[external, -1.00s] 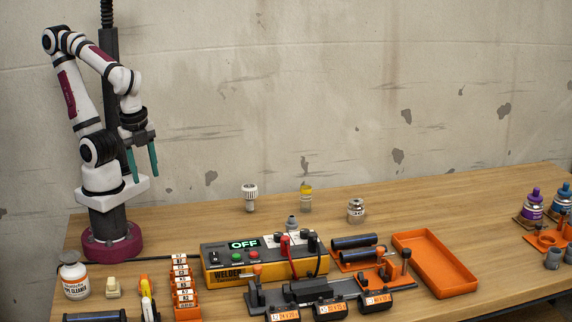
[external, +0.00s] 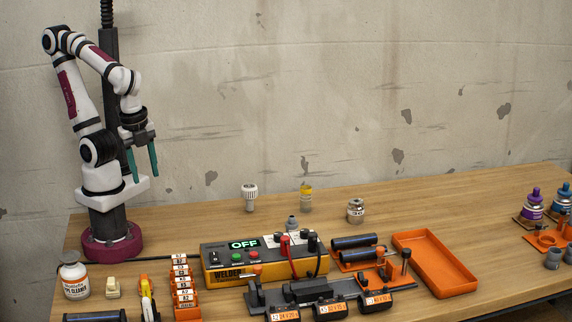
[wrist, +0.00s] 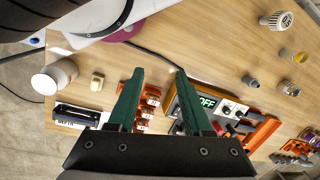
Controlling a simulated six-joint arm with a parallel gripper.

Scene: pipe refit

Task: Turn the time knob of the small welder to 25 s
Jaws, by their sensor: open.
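The welder (external: 225,276) is a yellow and black box on the table, with a green display (external: 244,244) reading OFF. It has a green and a red button on its front and a white panel on top with knobs and red and black leads. I cannot tell which knob is the time knob, and its setting is too small to read. The welder (wrist: 183,110) also shows in the wrist view, below and partly behind the right finger. My gripper (external: 142,162) is open and empty, held high at the left, apart from the welder; its green fingers (wrist: 160,88) show in the wrist view.
An orange rack of labelled pieces (external: 184,290) stands left of the welder. A clamp with black fittings (external: 330,308) stands in front, black pipes (external: 354,242) and an orange tray (external: 435,262) to its right. A white bottle (external: 75,280) stands at left.

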